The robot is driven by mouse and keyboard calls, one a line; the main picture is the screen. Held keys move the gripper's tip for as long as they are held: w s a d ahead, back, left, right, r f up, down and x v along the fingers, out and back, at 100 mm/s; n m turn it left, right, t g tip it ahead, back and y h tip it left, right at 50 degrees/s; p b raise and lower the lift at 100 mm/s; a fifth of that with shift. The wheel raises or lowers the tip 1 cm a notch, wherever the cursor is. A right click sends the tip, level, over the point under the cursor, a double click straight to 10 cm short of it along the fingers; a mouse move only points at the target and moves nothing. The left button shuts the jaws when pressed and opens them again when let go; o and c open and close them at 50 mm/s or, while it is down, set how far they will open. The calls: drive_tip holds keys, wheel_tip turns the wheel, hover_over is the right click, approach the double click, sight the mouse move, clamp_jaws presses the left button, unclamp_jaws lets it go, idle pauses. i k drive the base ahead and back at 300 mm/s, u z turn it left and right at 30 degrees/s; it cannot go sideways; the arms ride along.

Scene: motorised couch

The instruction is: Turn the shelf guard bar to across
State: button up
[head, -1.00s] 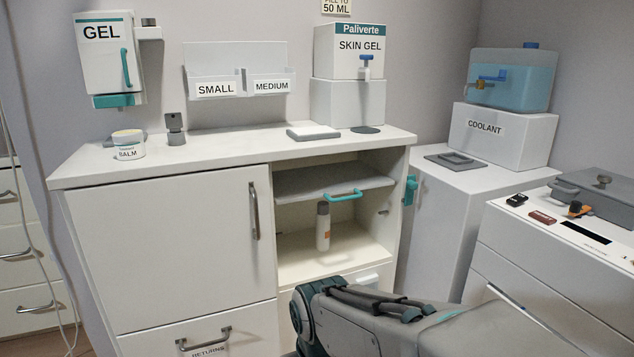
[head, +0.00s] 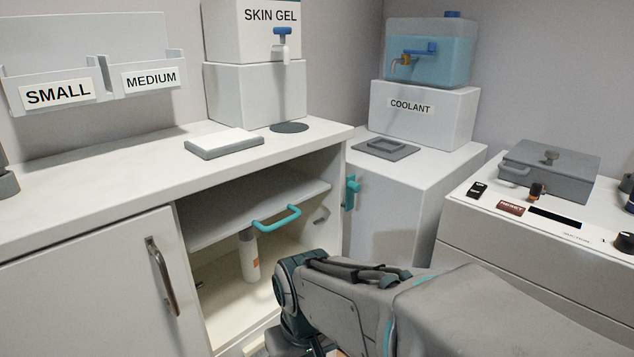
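The open bay of the white cabinet holds a grey shelf board (head: 225,218) with a teal U-shaped bar (head: 278,220) at its front edge. A small grey fitting (head: 321,214) sits on the bay's right inner wall. I cannot tell for sure which part is the guard bar. A white bottle with an orange mark (head: 249,256) stands below the board, its top partly hidden by it. My grey and teal arm reaches in from the lower right and covers the bay's lower right. My gripper fingers cannot be seen.
A teal handle (head: 352,192) sticks out on the cabinet (head: 405,200) to the right. A closed door with a metal handle (head: 161,275) is left of the bay. A grey-white pad (head: 223,143) lies on the countertop. A console with a grey box (head: 549,170) stands at right.

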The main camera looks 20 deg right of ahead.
sight(351, 188)
drive_tip(key=z, duration=0.45)
drive_tip(key=i, duration=0.4)
drive_tip(key=z, duration=0.45)
drive_tip(key=k, duration=0.55)
drive_tip(key=u, duration=0.8)
drive_tip(key=i, duration=0.5)
